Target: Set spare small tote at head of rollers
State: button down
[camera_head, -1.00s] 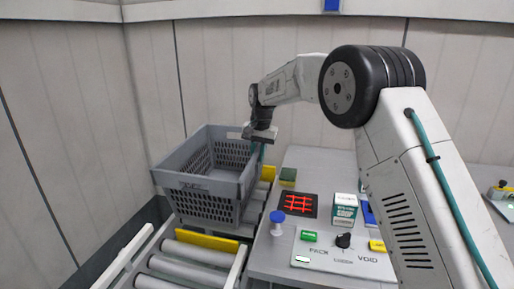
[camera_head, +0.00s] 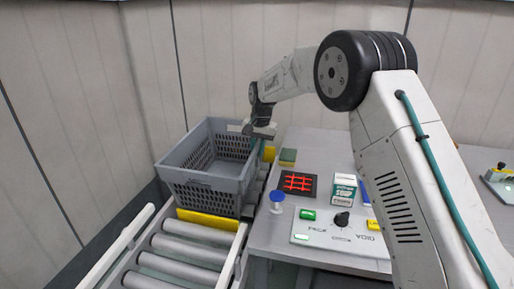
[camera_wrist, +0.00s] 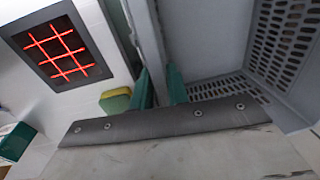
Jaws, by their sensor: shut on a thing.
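The grey small tote (camera_head: 205,196), with slotted walls, sits upright and looks empty at the far end of the roller conveyor (camera_head: 185,246). Its near side is right by a yellow crossbar (camera_head: 207,220); whether its base fully rests on the rollers is hidden. My gripper (camera_head: 258,143) is at the tote's right wall, fingers pointing down. In the wrist view, the teal fingers of my gripper (camera_wrist: 160,88) are shut on that wall of the tote (camera_wrist: 200,40), one on each side.
Right of the rollers is a bench (camera_head: 266,236) with a green-yellow sponge (camera_head: 287,157), a red-lit scanner (camera_head: 298,184), a blue-white knob (camera_head: 277,201), a small box (camera_head: 343,190) and a button panel (camera_head: 335,235). Walls stand close behind and left.

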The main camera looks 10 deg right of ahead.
jog(key=c, duration=1.3)
grip_release()
jog(key=shift+r, duration=0.1)
jog(key=r, duration=0.7)
jog(key=shift+s+d+r, duration=0.3)
jog(key=shift+r, duration=0.05)
